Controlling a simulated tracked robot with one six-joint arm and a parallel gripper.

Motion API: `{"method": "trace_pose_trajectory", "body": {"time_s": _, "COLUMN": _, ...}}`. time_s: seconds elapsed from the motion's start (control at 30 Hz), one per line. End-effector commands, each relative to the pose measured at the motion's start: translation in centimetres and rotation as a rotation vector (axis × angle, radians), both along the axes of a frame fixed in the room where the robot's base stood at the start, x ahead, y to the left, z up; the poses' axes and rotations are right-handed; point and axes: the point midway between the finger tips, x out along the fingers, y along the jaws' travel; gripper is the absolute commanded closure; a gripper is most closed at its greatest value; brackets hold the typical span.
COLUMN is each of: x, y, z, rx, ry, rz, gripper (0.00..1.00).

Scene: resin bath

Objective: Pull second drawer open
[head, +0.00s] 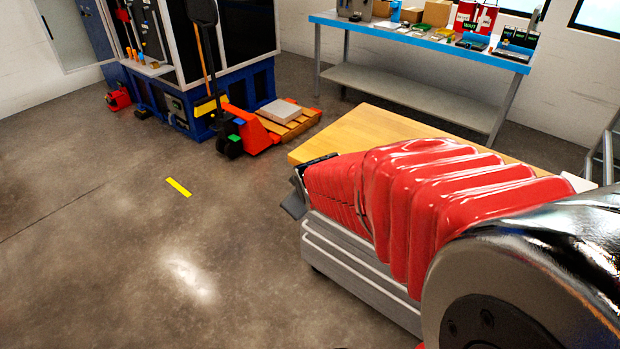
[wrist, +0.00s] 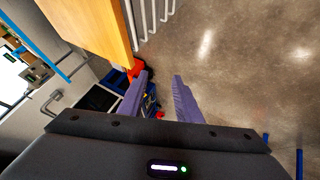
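A drawer cabinet with a wooden top (head: 350,130) and pale grey drawer fronts (head: 355,270) stands at the right of the head view. My red-sleeved arm hides much of its upper front, so I cannot tell the second drawer apart for certain. The visible fronts look closed. In the wrist view the wooden top (wrist: 100,25) and the ridged drawer fronts (wrist: 150,14) show at the top edge. My gripper (wrist: 160,76) has its two fingers apart with nothing between them. In the head view only its tip (head: 293,206) shows, beside the cabinet's front left corner.
Open concrete floor lies left and in front of the cabinet. An orange pallet jack (head: 255,130) with a loaded pallet stands behind. A blue-framed machine (head: 200,110) is at the back left. A blue-topped workbench (head: 420,38) with tools and boxes stands along the back wall.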

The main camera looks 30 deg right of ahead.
Motion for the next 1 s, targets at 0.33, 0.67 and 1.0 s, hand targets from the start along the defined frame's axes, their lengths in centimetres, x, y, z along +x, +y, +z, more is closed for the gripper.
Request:
{"method": "trace_pose_trajectory", "body": {"time_s": 0.33, "x": 3.6, "y": -6.5, "z": -5.6, "rx": -0.169, "ry": -0.032, "rz": 0.112, "gripper": 0.69}}
{"method": "trace_pose_trajectory", "body": {"time_s": 0.67, "x": 4.9, "y": -11.8, "z": -11.4, "rx": -0.316, "ry": -0.073, "rz": 0.221, "gripper": 0.69}}
{"method": "trace_pose_trajectory", "body": {"time_s": 1.0, "x": 4.3, "y": -15.9, "z": -17.4, "rx": -0.455, "ry": -0.131, "rz": 0.315, "gripper": 0.69}}
